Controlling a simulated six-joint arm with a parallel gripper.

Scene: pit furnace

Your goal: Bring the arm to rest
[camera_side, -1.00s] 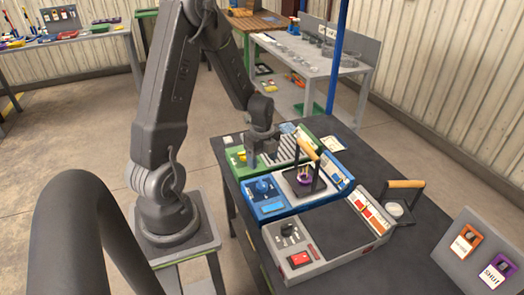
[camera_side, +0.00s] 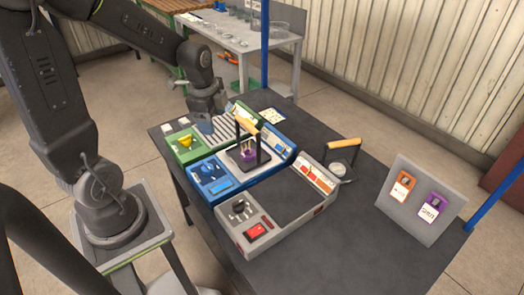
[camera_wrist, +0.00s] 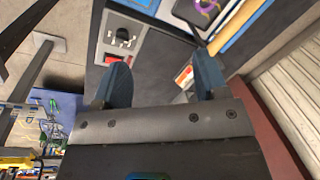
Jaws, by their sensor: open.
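My gripper (camera_side: 206,122) hangs at the end of my bent arm, above the green-edged unit (camera_side: 183,150) on the dark table. In the wrist view its two blue fingers (camera_wrist: 163,75) stand wide apart with nothing between them. The blue unit (camera_side: 207,185) beside it carries a purple item (camera_side: 248,154) under a wooden-handled frame (camera_side: 245,124). The grey unit (camera_side: 277,222) with a red switch is nearest the side camera. I cannot tell the gripper's exact height above the green unit.
A second wooden-handled holder (camera_side: 343,143) stands behind the grey unit. A tilted grey board (camera_side: 420,200) with orange and purple tags is at the right. Bare table (camera_side: 365,240) lies between the board and the grey unit. A blue post (camera_side: 265,50) rises behind the table.

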